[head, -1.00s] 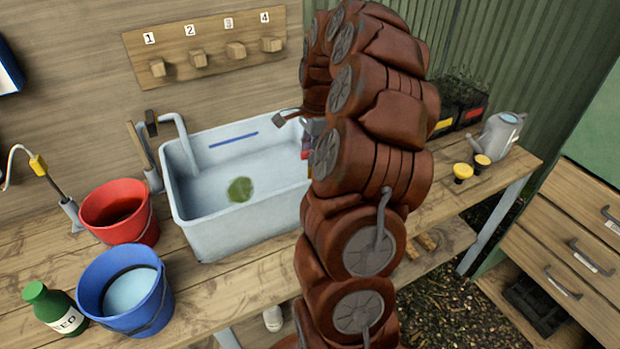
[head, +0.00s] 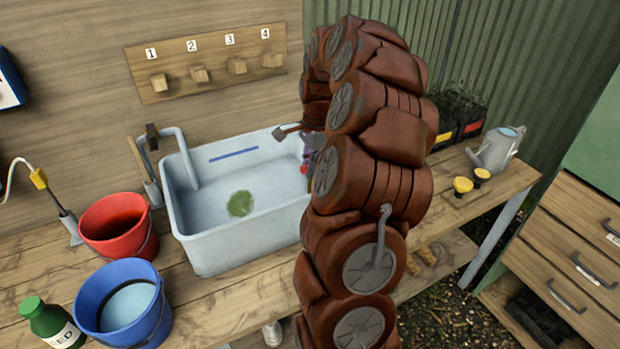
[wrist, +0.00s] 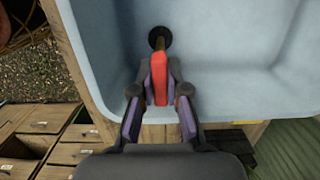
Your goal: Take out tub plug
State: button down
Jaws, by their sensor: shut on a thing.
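The pale blue-grey tub (head: 239,252) stands on the wooden bench. My gripper (wrist: 160,98) is shut on a red handle (wrist: 159,80) inside the tub's right end. A thin brass-coloured stem joins the handle to a dark round plug (wrist: 160,38) beyond the fingertips. I cannot tell whether the plug sits in a drain or is clear of it. In the head view my arm hides most of the gripper, and only a small red and purple part shows by the tub's right wall.
A green clump (head: 240,204) lies in the tub. A red bucket (head: 148,245) and a blue bucket (head: 160,325) stand left of it, with a green bottle (head: 40,316). A numbered peg board (head: 205,63) hangs behind. A watering can (head: 497,150) stands at the right.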

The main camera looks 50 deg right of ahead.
notch_tip(320, 180, up, 8)
jog(key=shift+r+b, duration=0.2)
jog(key=shift+b, duration=1)
jog(key=shift+r, duration=0.85)
